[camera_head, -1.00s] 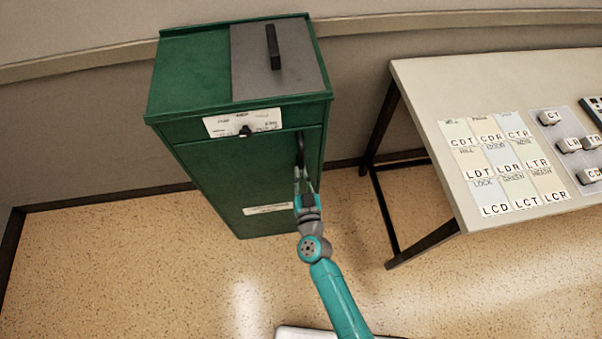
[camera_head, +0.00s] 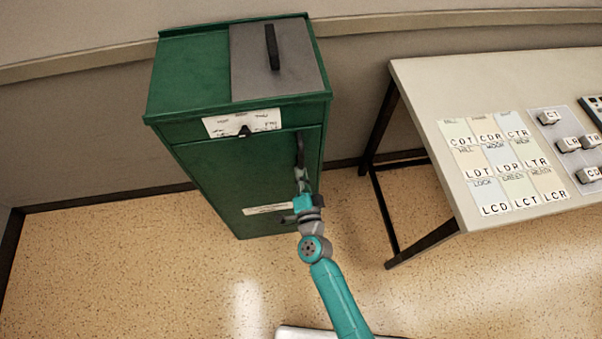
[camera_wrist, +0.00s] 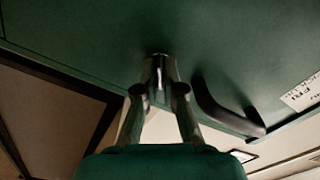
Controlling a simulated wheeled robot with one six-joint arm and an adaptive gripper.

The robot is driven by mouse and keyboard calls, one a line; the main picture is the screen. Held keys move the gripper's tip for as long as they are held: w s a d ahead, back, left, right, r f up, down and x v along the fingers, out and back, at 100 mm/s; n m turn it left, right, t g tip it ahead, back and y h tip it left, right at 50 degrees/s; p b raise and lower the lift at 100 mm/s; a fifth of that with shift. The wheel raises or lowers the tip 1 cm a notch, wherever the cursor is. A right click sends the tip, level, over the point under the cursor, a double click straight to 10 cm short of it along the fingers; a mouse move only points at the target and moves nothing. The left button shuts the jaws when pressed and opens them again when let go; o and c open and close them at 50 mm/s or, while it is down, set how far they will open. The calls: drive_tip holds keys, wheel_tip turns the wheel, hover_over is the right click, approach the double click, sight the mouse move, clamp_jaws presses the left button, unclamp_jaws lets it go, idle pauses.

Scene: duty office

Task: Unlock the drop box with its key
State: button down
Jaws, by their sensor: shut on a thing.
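The drop box (camera_head: 195,80) is a tall green metal cabinet with a grey lid panel on top. Its door carries a black curved handle (camera_head: 300,150), also seen in the wrist view (camera_wrist: 215,108). My gripper (camera_head: 302,178) is at the door front, just below the handle. In the wrist view my gripper (camera_wrist: 160,85) has its fingers closed together against or very near the green door (camera_wrist: 90,45), beside the handle. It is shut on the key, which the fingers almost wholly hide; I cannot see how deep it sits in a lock.
A white label (camera_head: 265,121) with a small dark fitting (camera_head: 244,131) is on the upper front, and another label (camera_head: 268,209) is lower. A table (camera_head: 430,85) at right holds lettered cards (camera_head: 495,175) and small blocks (camera_head: 568,145). The floor between is clear.

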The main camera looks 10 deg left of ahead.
drive_tip(key=m, duration=0.6)
drive_tip(key=shift+d+m, duration=0.1)
drive_tip(key=shift+m, duration=0.2)
idle(0.4)
drive_tip(key=c, duration=1.3)
unclamp_jaws()
drive_tip(key=shift+f, duration=0.1)
drive_tip(key=v, duration=1.2)
